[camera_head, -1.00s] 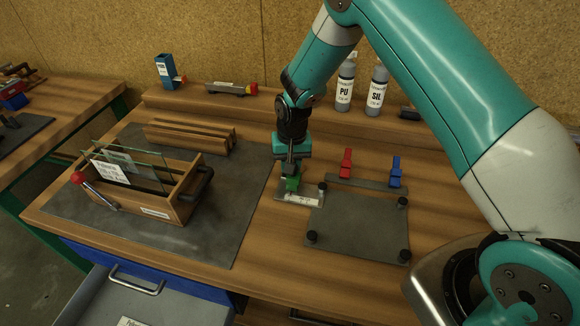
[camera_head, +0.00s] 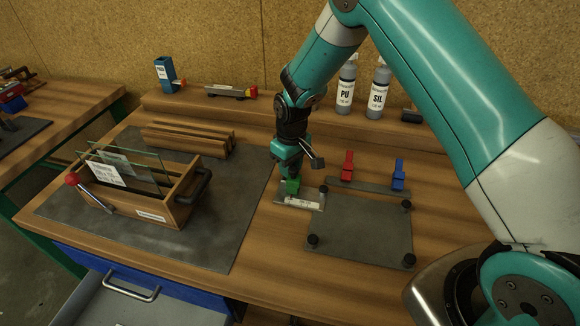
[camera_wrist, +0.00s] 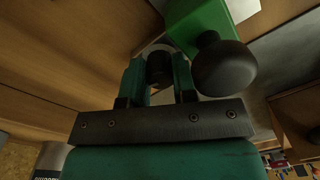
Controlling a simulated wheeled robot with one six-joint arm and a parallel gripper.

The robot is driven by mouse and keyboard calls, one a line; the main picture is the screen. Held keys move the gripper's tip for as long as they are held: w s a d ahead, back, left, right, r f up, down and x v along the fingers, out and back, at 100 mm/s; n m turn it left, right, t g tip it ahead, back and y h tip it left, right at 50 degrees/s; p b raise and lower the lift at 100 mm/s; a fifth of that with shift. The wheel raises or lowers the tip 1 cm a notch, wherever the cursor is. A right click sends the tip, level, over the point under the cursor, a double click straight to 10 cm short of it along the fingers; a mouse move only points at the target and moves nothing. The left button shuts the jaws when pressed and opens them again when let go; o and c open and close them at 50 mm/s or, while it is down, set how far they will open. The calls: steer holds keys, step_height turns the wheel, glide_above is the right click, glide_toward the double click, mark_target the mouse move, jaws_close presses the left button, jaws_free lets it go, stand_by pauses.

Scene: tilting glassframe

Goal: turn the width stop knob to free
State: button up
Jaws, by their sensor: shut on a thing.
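The green stop block (camera_head: 293,187) sits on a pale labelled plate (camera_head: 303,202) near the middle of the bench. My gripper (camera_head: 289,179) points down at it from above. In the wrist view, the two fingers of my gripper (camera_wrist: 160,66) are shut on a dark round knob (camera_wrist: 158,70). The green block (camera_wrist: 205,28) is beyond and to the right of the fingers there. A black ball (camera_wrist: 223,68) is beside the right finger, in front of the green block. The held knob's markings and its turn setting cannot be read.
A dark plate (camera_head: 358,228) with black corner knobs lies to the right. A red clamp (camera_head: 347,166) and a blue clamp (camera_head: 398,174) stand behind it. A wooden box (camera_head: 178,213) holding glass panes is at left. Bottles (camera_head: 345,85) stand on the back shelf.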

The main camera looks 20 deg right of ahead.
stand_by(0.4)
steer(key=o, duration=0.9)
steer(key=shift+r, duration=0.1)
steer(key=r, duration=0.5)
steer(key=r+b, duration=0.1)
steer(key=r, duration=0.5)
steer(key=r+b, duration=0.1)
steer(key=r, duration=0.5)
steer(key=shift+w+d+r, duration=0.15)
steer(key=shift+w+d, duration=0.05)
steer(key=shift+d, duration=0.1)
steer(key=shift+a, duration=0.1)
